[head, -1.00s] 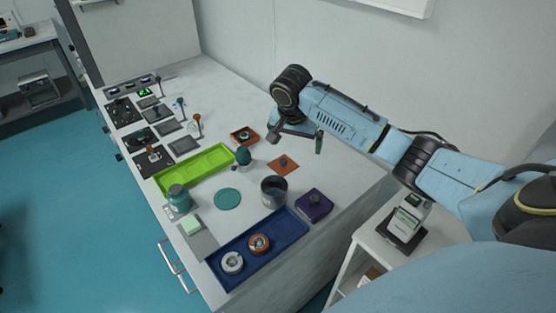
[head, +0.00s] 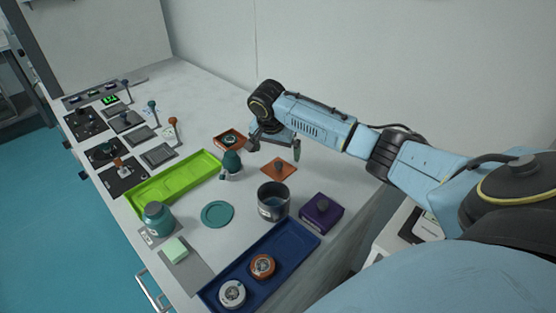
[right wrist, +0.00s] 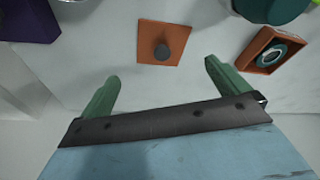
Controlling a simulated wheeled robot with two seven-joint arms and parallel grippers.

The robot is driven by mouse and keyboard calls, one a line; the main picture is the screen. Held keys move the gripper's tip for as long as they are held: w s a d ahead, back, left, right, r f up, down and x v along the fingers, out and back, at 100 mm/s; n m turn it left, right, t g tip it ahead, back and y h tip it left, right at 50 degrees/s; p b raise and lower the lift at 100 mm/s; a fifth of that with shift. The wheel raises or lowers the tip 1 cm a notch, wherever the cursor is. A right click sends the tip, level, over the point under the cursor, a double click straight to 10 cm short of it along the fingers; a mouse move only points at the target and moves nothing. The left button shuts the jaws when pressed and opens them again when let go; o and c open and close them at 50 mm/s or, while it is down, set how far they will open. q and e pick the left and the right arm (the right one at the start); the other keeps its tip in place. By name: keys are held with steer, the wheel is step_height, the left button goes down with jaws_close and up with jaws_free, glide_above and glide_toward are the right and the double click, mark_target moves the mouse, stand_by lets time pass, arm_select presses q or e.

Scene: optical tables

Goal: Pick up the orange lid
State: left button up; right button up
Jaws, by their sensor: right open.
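The orange lid (head: 278,169) is a flat square plate with a dark round knob in its middle. It lies on the white table, and it also shows in the right wrist view (right wrist: 164,42) at the top centre. My right gripper (head: 275,150) is open and empty, above the table just behind the lid. In the right wrist view its two green fingers (right wrist: 160,82) stand apart, with the lid beyond them and nothing between them. My left gripper is not in view.
An orange open box (head: 229,140) with a ring inside stands left of the gripper. A grey pot (head: 273,201), a purple box (head: 322,212), a teal bottle (head: 231,165), a teal disc (head: 217,214), a green tray (head: 175,185) and a blue tray (head: 290,252) stand around.

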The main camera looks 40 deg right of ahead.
mark_target(277, 165)
steer(key=x, duration=0.4)
steer(key=b+x, duration=0.1)
steer(key=x, duration=0.2)
steer(key=shift+w+a+f, duration=0.1)
steer(key=shift+w+f, duration=0.2)
steer(key=shift+f, duration=0.1)
steer(key=shift+s+a, duration=0.1)
steer(key=shift+s, duration=0.05)
steer(key=c, duration=2.1)
